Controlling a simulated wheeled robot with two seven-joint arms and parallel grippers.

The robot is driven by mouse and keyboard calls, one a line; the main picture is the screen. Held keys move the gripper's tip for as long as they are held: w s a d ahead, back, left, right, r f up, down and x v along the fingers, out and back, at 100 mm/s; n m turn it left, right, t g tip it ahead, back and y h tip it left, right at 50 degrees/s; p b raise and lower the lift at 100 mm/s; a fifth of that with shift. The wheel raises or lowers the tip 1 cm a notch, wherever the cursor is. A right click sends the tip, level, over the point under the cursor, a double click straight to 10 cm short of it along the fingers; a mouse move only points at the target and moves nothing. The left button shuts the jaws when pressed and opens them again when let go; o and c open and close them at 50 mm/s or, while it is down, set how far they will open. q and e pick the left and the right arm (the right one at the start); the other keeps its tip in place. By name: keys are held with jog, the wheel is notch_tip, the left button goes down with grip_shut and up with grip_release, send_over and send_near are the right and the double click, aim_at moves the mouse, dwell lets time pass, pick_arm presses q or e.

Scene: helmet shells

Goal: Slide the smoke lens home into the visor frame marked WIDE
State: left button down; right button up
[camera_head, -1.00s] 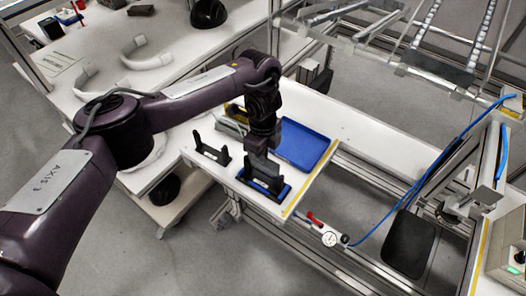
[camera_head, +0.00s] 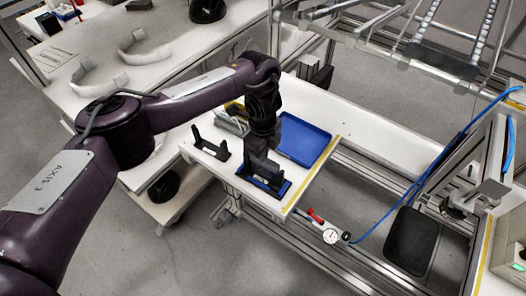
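My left gripper (camera_head: 263,148) points down over a black visor frame on a blue base (camera_head: 268,186), near the front corner of the white bench. A dark grey panel, seemingly the smoke lens (camera_head: 264,168), stands between the frame's uprights, directly under the gripper. The fingertips blend into the dark panel, so their grip on it is unclear. How deep the panel sits is also unclear. A second black frame (camera_head: 211,149) with two uprights stands empty to the left. No WIDE marking is legible. My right gripper is out of view.
A blue tray (camera_head: 303,139) lies just right of the gripper. A grey and yellow item (camera_head: 234,121) sits behind it. A dial gauge (camera_head: 331,236) with a red part is below the bench edge. Bare white bench (camera_head: 345,120) extends to the right.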

pick_arm(q)
jog(key=shift+f+b, duration=0.4)
jog(key=shift+f, duration=0.2)
jog(key=c, duration=1.6)
grip_release()
notch_tip(320, 180, up, 8)
jog(key=shift+f+p, duration=0.1)
jog(key=shift+p, duration=0.3)
